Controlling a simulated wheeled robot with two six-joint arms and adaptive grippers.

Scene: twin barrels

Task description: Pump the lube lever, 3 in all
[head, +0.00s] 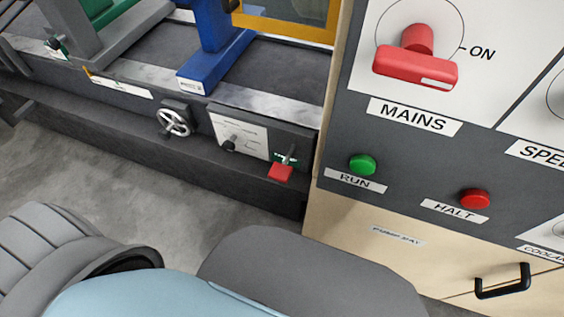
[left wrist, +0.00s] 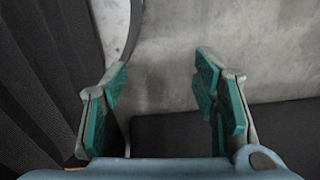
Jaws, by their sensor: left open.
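In the head view, a small lever with a red grip (head: 281,172) sticks out from the lower front of the machine bed, by a small green label. A short black-knobbed lever (head: 229,144) sits on a white plate to its left. The labels are too small to read, so I cannot tell which is the lube lever. My left gripper (left wrist: 165,88) is open and empty in the left wrist view, its green pads apart over grey floor. No lever shows between its fingers. My right gripper is not in view.
A handwheel (head: 174,121) is on the bed front, left of the white plate. A cabinet with a red MAINS switch (head: 415,65), green RUN button (head: 362,164) and red HALT button (head: 474,198) stands close at right. Open floor (head: 130,180) lies before the bed.

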